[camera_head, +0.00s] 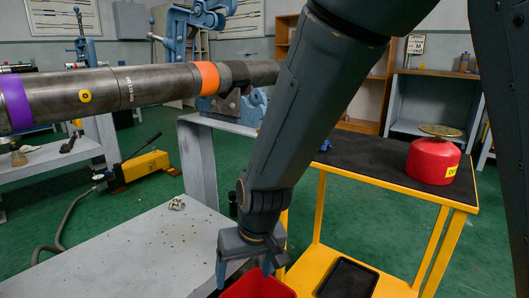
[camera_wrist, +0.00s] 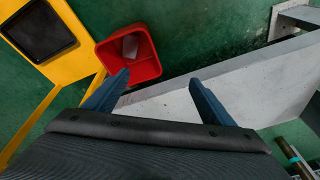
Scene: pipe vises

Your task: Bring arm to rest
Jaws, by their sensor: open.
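My arm reaches down from the top right in the head view, with my gripper (camera_head: 245,275) low beside the grey bench (camera_head: 110,255). In the wrist view my gripper (camera_wrist: 160,100) has its two blue fingers apart with nothing between them. A red bin (camera_wrist: 130,58) lies beyond the left finger in the wrist view. It holds a small pale item whose kind I cannot tell. In the head view the red bin (camera_head: 258,287) is cut by the bottom edge, just under and right of the fingers.
A long steel pipe (camera_head: 150,85) with purple and orange bands crosses the upper left. A yellow cart (camera_head: 330,262) with a black tray (camera_head: 347,280) and a red can (camera_head: 433,160) stands right. A yellow pump (camera_head: 140,168) sits on the green floor. A crumpled rag (camera_head: 177,203) lies on the bench.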

